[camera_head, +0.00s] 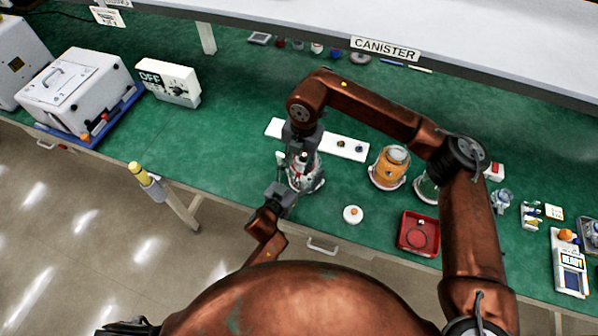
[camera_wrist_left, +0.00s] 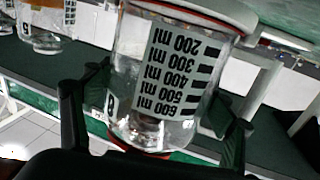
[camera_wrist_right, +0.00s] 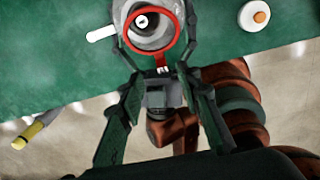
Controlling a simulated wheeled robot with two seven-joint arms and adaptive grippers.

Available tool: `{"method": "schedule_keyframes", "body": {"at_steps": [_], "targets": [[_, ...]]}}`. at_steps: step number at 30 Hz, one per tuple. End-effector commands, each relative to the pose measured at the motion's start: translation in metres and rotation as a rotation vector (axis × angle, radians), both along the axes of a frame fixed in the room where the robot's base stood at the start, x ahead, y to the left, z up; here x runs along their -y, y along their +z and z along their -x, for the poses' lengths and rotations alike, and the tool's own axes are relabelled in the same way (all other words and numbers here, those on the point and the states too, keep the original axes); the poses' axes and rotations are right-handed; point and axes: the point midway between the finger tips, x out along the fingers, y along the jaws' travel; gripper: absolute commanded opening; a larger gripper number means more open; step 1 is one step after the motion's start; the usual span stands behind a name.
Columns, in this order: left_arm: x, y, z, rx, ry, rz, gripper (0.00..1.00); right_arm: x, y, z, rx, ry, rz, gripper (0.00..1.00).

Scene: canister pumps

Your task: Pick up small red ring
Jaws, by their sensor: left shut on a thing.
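A clear canister (camera_wrist_left: 150,75) with black millilitre marks stands on the green bench, its markings upside down in the left wrist view. My left gripper (camera_head: 289,187) is shut around its side. The small red ring (camera_wrist_right: 182,38) shows in the right wrist view around the canister's round top, with a small tab at its near side. My right gripper (camera_wrist_right: 160,74) is open and empty above it, its fingertips on either side of the tab, apart from each other. In the head view, my right gripper (camera_head: 302,143) hides most of the canister's top and the ring.
A white strip (camera_head: 345,147) with small parts lies behind the canister. An orange-filled jar (camera_head: 388,170), a white round piece (camera_head: 353,215) and a red tray (camera_head: 407,246) stand to the right.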

Motion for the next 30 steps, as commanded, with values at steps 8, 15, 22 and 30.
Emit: {"method": "schedule_keyframes", "body": {"at_steps": [8,15,22,30], "targets": [[-0.002,-0.011,0.001,-0.018,0.005,-0.007,0.46,-0.001,-0.026,0.001,-0.002,0.001,0.000,0.32],[-0.002,-0.011,0.001,-0.018,0.005,-0.007,0.46,-0.002,-0.055,-0.001,0.001,0.002,-0.001,0.32],[-0.002,-0.010,0.001,-0.018,0.005,-0.007,0.46,-0.002,-0.055,-0.001,0.001,0.001,-0.001,0.30],[-0.002,-0.010,0.001,-0.017,0.005,-0.008,0.46,-0.002,-0.055,-0.001,0.001,0.001,-0.001,0.11]]}}
